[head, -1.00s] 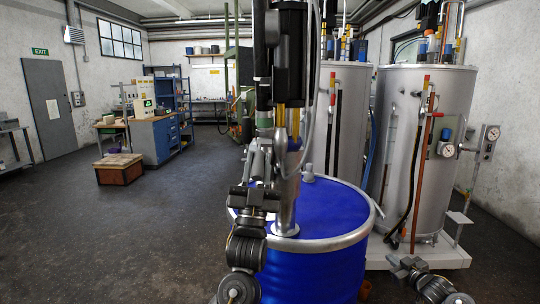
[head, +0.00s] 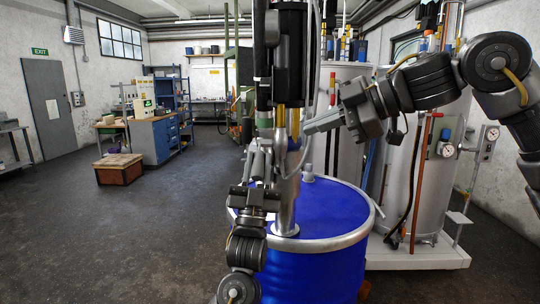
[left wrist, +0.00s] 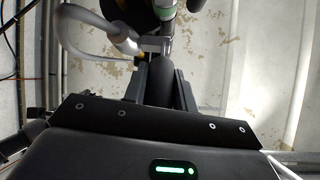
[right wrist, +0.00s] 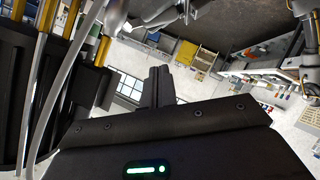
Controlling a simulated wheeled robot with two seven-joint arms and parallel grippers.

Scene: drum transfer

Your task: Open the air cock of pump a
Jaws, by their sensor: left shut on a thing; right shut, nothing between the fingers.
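A tall pump (head: 288,45) with a black upper body and a steel lower tube stands in the blue drum (head: 325,212). My left gripper (head: 264,150) is beside the pump's left side, above the drum lid. In the left wrist view its fingers (left wrist: 165,80) are shut on a dark cylindrical handle (left wrist: 182,92). My right gripper (head: 308,128) reaches in from the right, its tips close to the pump's yellow rods (head: 295,118). In the right wrist view its fingers (right wrist: 158,75) are together with nothing between them. I cannot make out the air cock or whether the right tips touch anything.
Two steel tanks (head: 345,90) with hoses and gauges stand behind and to the right on a white base (head: 425,255). A grey hose (head: 314,70) hangs down along the pump's right side. The floor (head: 130,240) to the left is clear, apart from a crate (head: 119,172) further back.

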